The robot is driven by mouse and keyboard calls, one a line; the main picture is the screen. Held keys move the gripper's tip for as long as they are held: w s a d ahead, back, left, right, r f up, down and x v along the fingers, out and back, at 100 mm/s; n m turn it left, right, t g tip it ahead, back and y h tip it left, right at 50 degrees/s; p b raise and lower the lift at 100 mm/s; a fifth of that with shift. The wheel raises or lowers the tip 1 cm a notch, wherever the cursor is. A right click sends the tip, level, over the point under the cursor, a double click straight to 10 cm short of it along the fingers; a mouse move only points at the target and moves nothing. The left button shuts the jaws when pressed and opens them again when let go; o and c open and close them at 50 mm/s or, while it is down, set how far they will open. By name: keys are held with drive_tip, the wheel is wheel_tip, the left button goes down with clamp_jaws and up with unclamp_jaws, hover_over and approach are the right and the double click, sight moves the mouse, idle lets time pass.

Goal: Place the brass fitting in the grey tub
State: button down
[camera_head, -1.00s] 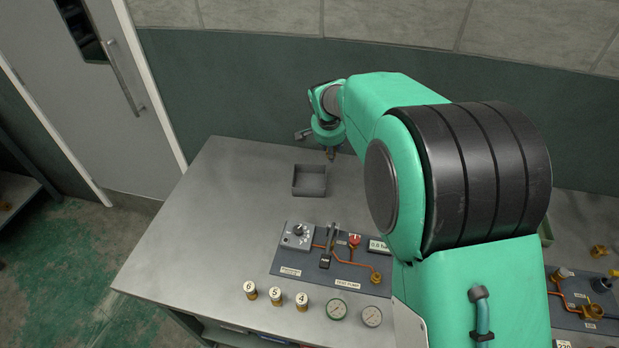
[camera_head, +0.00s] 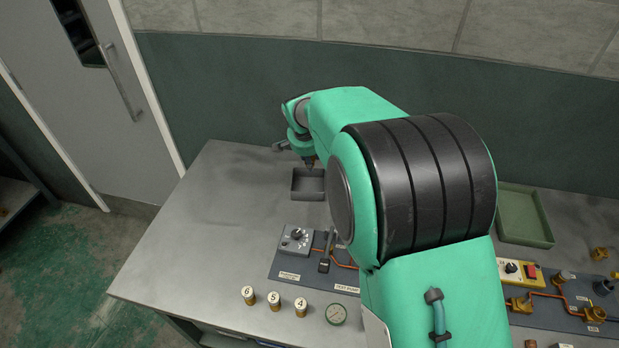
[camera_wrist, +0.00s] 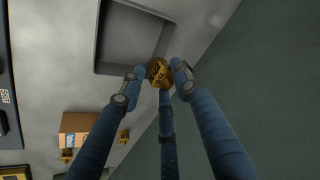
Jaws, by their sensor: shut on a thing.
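The grey tub (camera_head: 309,196) stands near the back of the table in the head view. It also shows in the wrist view (camera_wrist: 170,38), where the visible part of its inside is empty. My gripper (camera_wrist: 159,75) is shut on the brass fitting (camera_wrist: 159,70), a gold-coloured piece held between the fingertips. In the wrist view the fitting appears beside the tub's corner, overlapping its rim. In the head view my gripper (camera_head: 309,164) is at the tub's back edge; the fitting cannot be made out there. Its height above the tub is hard to tell.
A panel with a knob box (camera_head: 296,239) and copper lines lies in front of the tub. Several numbered brass cylinders (camera_head: 274,300) and a gauge (camera_head: 336,314) stand near the front edge. A green tray (camera_head: 525,216) lies at the right. The table left of the tub is clear.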

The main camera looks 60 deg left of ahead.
drive_tip(key=shift+f, duration=1.35)
drive_tip(key=shift+f+b, duration=0.9)
drive_tip(key=shift+f, duration=1.6)
drive_tip(key=shift+f, duration=0.1)
drive_tip(key=c, duration=1.3)
unclamp_jaws()
drive_tip(key=shift+o, duration=0.2)
drive_tip(key=p+v, duration=0.3)
drive_tip(key=v, duration=0.9)
